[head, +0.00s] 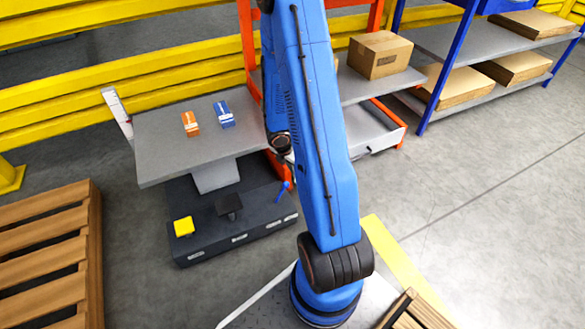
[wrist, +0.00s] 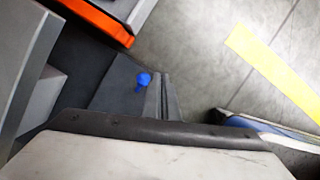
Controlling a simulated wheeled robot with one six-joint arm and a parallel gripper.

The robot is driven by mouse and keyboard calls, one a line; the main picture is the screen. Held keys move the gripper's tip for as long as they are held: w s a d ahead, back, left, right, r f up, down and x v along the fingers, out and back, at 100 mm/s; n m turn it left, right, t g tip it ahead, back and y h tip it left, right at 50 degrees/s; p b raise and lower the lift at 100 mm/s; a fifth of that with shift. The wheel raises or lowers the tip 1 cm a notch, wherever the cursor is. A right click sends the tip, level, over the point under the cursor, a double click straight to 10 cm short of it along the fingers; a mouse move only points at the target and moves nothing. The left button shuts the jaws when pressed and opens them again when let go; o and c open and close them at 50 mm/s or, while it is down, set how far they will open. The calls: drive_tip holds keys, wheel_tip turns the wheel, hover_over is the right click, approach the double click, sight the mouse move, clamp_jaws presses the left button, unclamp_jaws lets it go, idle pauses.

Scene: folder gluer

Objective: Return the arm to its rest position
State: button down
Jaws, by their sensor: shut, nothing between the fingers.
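My blue arm rises through the middle of the head view, from its round base at the bottom up past the top edge. Its wrist end hangs down behind the upper link on the left side, and the fingers are hidden or too small to make out there. In the wrist view the pale gripper body fills the bottom. My gripper (wrist: 166,94) shows beyond it as two narrow grey fingers side by side, shut and empty. It points down over the floor by the dark machine base.
A grey table (head: 160,165) holds an orange-and-white box (head: 190,124) and a blue-and-white box (head: 224,114). A carton (head: 379,55) sits on an orange-framed shelf.

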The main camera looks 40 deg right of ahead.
drive_tip(key=shift+s+r, duration=0.1)
drive_tip(key=shift+r, duration=0.2)
drive_tip(key=shift+d+r, duration=0.1)
idle(0.4)
drive_tip(key=s+a+r+m+t+h, duration=0.1)
drive_tip(key=a+r+m, duration=0.15)
drive_tip(key=r, duration=0.55)
drive_tip(key=s+a+r+m, duration=0.1)
drive_tip(key=r+m, duration=0.3)
drive_tip(key=r, duration=0.5)
drive_tip(key=a+r+m+t+h, duration=0.15)
drive_tip(key=r+m, duration=0.25)
drive_tip(key=r, duration=0.4)
drive_tip(key=s+a+r+m+t+y, duration=0.1)
drive_tip(key=s+a+r+m+y, duration=0.2)
drive_tip(key=s+a+r, duration=0.4)
drive_tip(key=s+a+r+m+t+y, duration=0.1)
drive_tip(key=s+a+r+m+y, duration=0.2)
drive_tip(key=s+a+r+m, duration=0.3)
drive_tip(key=s+a+r, duration=0.2)
drive_tip(key=s+a, duration=0.3)
drive_tip(key=a, duration=0.1)
drive_tip(key=shift+a, duration=0.15)
drive_tip(key=shift+m, duration=0.25)
